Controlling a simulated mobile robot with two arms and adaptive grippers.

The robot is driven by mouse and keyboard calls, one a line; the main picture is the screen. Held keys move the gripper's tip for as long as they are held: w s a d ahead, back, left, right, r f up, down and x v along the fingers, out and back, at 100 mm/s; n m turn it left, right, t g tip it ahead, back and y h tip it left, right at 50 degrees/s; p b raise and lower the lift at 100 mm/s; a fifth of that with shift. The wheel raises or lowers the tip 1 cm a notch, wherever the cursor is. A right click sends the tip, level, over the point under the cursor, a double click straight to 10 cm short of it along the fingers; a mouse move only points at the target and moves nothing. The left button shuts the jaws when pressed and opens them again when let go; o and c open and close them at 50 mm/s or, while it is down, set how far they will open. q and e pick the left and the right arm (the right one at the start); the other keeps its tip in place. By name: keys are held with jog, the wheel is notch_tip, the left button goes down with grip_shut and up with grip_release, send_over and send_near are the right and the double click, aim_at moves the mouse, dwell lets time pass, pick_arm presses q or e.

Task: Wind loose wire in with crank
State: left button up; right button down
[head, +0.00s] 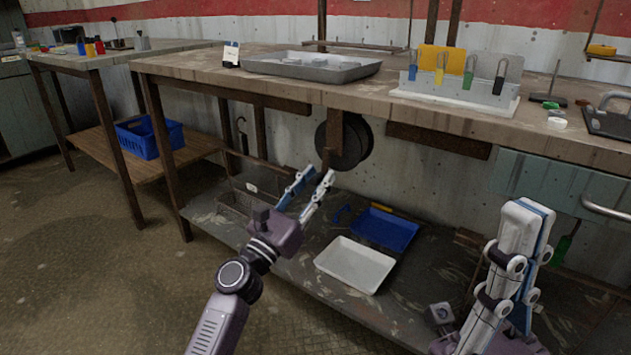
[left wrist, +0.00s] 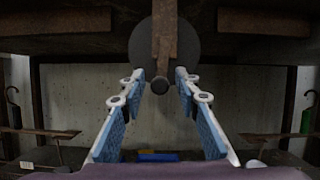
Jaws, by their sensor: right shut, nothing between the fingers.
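A dark round reel (head: 357,140) hangs under the front edge of the workbench. A rusty flat crank arm (head: 332,140) stands in front of it, hanging down; in the left wrist view the crank arm (left wrist: 165,35) ends in a round dark handle (left wrist: 160,85). My left gripper (head: 316,174) is open just below and in front of the crank. In the left wrist view its fingertips (left wrist: 160,78) lie either side of the handle, with gaps on both sides. My right gripper (head: 534,210) is shut and empty, pointing up at the right. I cannot make out any loose wire.
The workbench (head: 215,65) carries a metal tray (head: 350,72) and a padlock stand (head: 458,95). The lower shelf (head: 295,262) holds a white tray (head: 355,264), a blue tray (head: 385,228) and a wire basket (head: 238,203). A dark beam (head: 440,140) runs under the top.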

pick_arm(q)
grip_shut()
jog(key=shift+a+f+m, duration=0.1)
jog(key=shift+m, duration=0.2)
